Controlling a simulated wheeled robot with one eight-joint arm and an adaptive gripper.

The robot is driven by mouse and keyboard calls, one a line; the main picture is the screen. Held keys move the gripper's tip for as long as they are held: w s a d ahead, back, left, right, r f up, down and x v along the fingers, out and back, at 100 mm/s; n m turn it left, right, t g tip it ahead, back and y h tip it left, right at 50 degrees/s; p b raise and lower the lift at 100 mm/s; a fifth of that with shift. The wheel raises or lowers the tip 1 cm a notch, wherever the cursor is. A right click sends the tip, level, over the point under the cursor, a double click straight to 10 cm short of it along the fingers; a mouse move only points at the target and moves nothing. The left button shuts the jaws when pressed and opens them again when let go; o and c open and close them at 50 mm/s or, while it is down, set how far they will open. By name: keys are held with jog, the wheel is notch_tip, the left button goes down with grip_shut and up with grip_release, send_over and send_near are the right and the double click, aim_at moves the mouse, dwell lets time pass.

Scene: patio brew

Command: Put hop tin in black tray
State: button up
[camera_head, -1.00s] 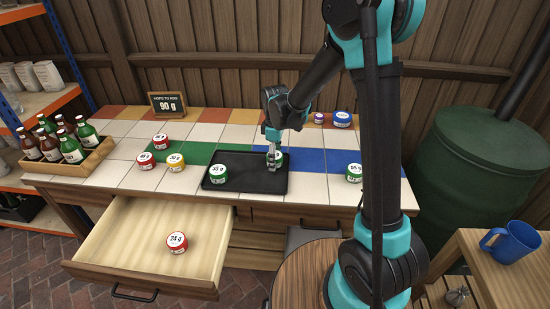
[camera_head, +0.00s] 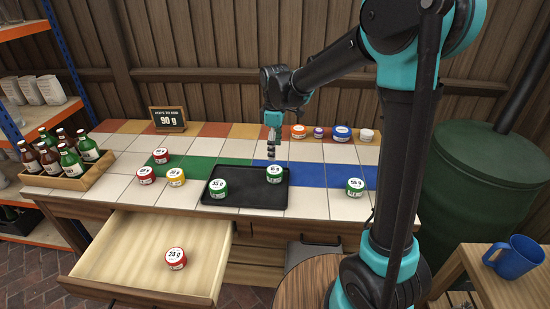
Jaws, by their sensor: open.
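The black tray (camera_head: 245,195) lies on the tiled counter. Two green hop tins with white lids are in it: one marked 35 g (camera_head: 218,189) at the left and one with a smaller, hard-to-read label (camera_head: 274,174) at the right. My gripper (camera_head: 273,154) is open and empty, above and just behind the right tin, apart from it. Another green tin marked 55 g (camera_head: 355,188) stands on the counter right of the tray. Red tins (camera_head: 146,175) and a yellow tin (camera_head: 176,177) stand left of the tray. A red 24 g tin (camera_head: 176,258) lies in the open drawer.
A small board (camera_head: 168,118) reads "hops to add 90 g". A wooden crate of bottles (camera_head: 70,179) stands at the left. Several more tins, including a blue one (camera_head: 341,133), line the back right. The open drawer (camera_head: 130,277) juts forward. A blue mug (camera_head: 514,257) is at far right.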

jog(key=shift+d+r, duration=0.1)
jog(key=shift+r, duration=0.35)
jog(key=s+d+f+m+t, duration=0.2)
jog(key=s+d+f+m, duration=0.2)
jog(key=s+d+m, duration=0.4)
jog(key=s+d+f+m+t, duration=0.2)
jog(key=s+d+f+m, duration=0.3)
jog(key=s+d+m, duration=0.3)
jog(key=s+d, duration=0.3)
jog(key=d, duration=0.4)
jog(key=shift+s+d, duration=0.15)
jog(key=shift+d, duration=0.05)
